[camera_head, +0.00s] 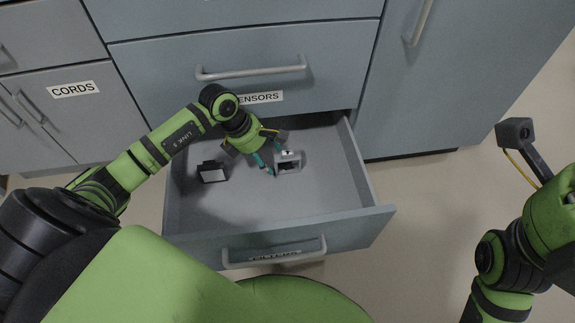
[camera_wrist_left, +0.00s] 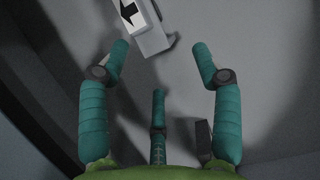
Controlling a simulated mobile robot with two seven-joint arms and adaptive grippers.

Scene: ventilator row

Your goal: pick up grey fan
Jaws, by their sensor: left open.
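A small light grey boxy part (camera_head: 289,157), which fits the grey fan, lies in the open drawer (camera_head: 330,190). Its front has a dark opening in the head view. In the left wrist view the grey part (camera_wrist_left: 152,38) is at the top, partly cut off, with a black arrow on a white label. My left gripper (camera_head: 265,166) is open inside the drawer, just left of the grey part. In the left wrist view its three teal fingers (camera_wrist_left: 161,58) are spread, with the part beyond the tips and nothing between them. My right gripper is out of the picture.
A black part with a white face (camera_head: 212,173) lies in the drawer's left side. The drawer front (camera_head: 350,238) and walls surround the gripper. A closed drawer with a handle (camera_head: 250,73) hangs above. The drawer floor is otherwise mostly bare.

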